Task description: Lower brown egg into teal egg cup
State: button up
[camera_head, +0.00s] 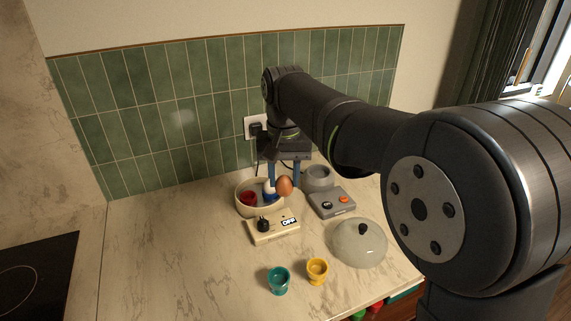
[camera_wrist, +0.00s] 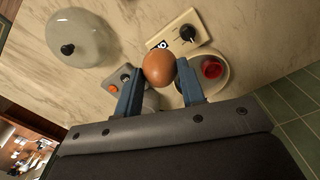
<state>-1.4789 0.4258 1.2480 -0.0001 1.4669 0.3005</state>
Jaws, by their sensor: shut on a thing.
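My gripper (camera_head: 283,186) is shut on a brown egg (camera_head: 284,187) and holds it in the air above the cream egg cooker. The egg also shows between the blue fingers in the wrist view (camera_wrist: 158,67). The teal egg cup (camera_head: 279,281) stands upright and empty at the front of the counter, well away from the gripper. It is not seen in the wrist view.
A yellow egg cup (camera_head: 317,270) stands right of the teal one. A grey lid with a black knob (camera_head: 360,243) lies behind it, right. The cream cooker (camera_head: 275,228) holds a red cup (camera_wrist: 212,68); a white egg is partly hidden behind my fingers. A grey cooker (camera_head: 333,203) stands right.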

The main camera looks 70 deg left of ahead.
jog(key=s+d+f, duration=0.3)
jog(key=d, duration=0.3)
jog(key=s+d+f, duration=0.3)
jog(key=d, duration=0.3)
jog(key=shift+s+d+f, duration=0.15)
jog(key=shift+s+d, duration=0.2)
jog(key=shift+s, duration=0.05)
jog(key=shift+f, duration=0.1)
jog(key=shift+f, duration=0.8)
jog(key=shift+f, duration=2.5)
dwell(1.0)
jog(key=o, duration=0.7)
jog(key=shift+o, duration=0.2)
jog(key=shift+r, duration=0.1)
